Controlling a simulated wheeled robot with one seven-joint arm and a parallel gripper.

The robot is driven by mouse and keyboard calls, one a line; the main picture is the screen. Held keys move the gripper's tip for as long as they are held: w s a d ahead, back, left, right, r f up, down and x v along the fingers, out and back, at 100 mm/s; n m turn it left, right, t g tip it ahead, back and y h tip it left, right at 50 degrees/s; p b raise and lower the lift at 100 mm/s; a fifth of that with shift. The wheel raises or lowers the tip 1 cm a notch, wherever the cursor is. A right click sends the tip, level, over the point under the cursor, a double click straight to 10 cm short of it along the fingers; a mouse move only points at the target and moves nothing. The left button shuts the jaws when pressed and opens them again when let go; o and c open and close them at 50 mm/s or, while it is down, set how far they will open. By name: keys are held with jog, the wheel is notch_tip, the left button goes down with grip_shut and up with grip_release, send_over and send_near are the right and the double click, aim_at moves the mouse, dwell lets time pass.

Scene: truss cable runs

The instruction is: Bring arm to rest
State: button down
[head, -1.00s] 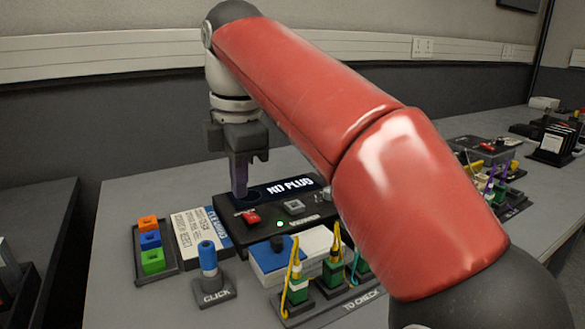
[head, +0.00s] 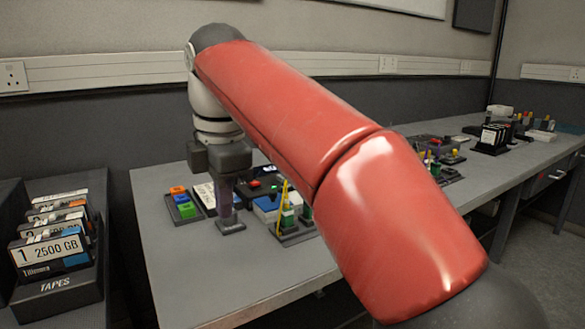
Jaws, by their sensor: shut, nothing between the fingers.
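My red-covered arm crosses the view from the lower right to the upper left. It hangs its gripper (head: 221,200) downward over the front left part of the grey bench (head: 185,268). The gripper's narrow fingers are together with nothing between them. In the picture they overlap the small grey click stand (head: 231,225); I cannot tell how much height lies between them. The arm hides part of the bench behind it.
A tray of coloured blocks (head: 183,206) lies left of the gripper. A to-check rack (head: 290,232) with green-bodied plugs stands to its right. A tapes rack (head: 60,288) stands on a separate surface at the left. The bench's front left is bare.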

jog(key=s+d+f+m+t, duration=0.1)
jog(key=s+d+f+m, duration=0.2)
jog(key=d+f+m, duration=0.35)
jog(key=s+d+f+m+t, duration=0.1)
jog(key=s+d+f+m, duration=0.2)
jog(key=d+m, duration=0.65)
jog(key=s+d+f+m+t, duration=0.1)
jog(key=s+d+f+m, duration=0.3)
jog(key=d+f, duration=0.1)
jog(key=s+d+f+m+t+h, duration=0.1)
jog(key=s+d+f+m, duration=0.3)
jog(key=f, duration=0.4)
jog(key=shift+s+d, duration=0.2)
jog(key=shift+d, duration=0.2)
